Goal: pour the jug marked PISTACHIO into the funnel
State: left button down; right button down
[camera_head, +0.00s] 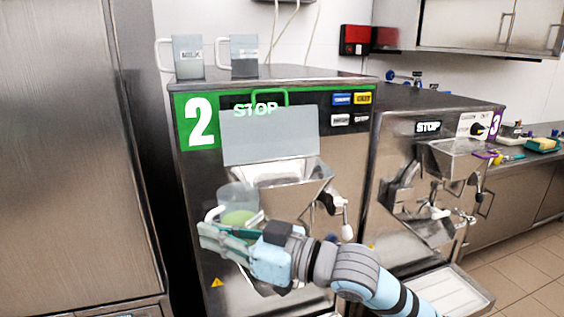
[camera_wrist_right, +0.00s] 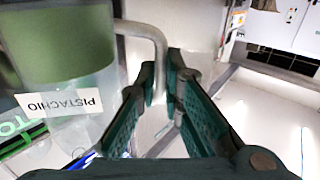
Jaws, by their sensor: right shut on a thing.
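The jug marked PISTACHIO (camera_head: 236,194) is clear with a light handle and green contents. It is in front of machine 2, just left of and slightly below the funnel's rim. My right gripper (camera_head: 222,236) is shut on its handle (camera_wrist_right: 157,45). In the right wrist view the jug (camera_wrist_right: 68,75) stands left of the fingers (camera_wrist_right: 165,95), its label upside down in the picture and the green at the top. My left gripper is not in view.
Two jugs stand on machine 2, one at the left (camera_head: 188,66) and one beside it (camera_head: 244,64); their labels are too small to read. Machine 3 (camera_head: 440,195) is at the right. A tall steel cabinet (camera_head: 65,150) stands at the left.

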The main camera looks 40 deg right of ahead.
jog(key=shift+r, duration=0.1)
notch_tip(320, 180, up, 10)
jog(key=d+m+p, duration=0.1)
jog(key=m+p, duration=0.1)
jog(key=p, duration=0.4)
jog(key=w+d+r+m+t+b, duration=0.2)
jog(key=d+r+m+b, duration=0.1)
jog(key=d+m, duration=0.4)
jog(key=r+m, duration=0.1)
jog(key=m, duration=0.2)
jog(key=shift+w+t+b, duration=0.3)
jog(key=shift+w+b, duration=0.05)
jog(key=shift+w, duration=0.05)
jog(key=shift+w+d+m+h+b, duration=0.1)
jog(key=shift+d+m+h+b, duration=0.2)
jog(key=shift+d+m+b, duration=0.35)
jog(key=shift+a+m, duration=0.15)
jog(key=shift+m, duration=0.1)
jog(key=shift+w+d+r+m+t+h, duration=0.15)
jog(key=shift+w+d+r+m+h, duration=0.15)
jog(key=shift+d+m, duration=0.3)
jog(key=shift+w+d+r+m+t+h, duration=0.1)
jog(key=shift+w+d+r+m+t, duration=0.1)
jog(key=shift+d+r+m, duration=0.35)
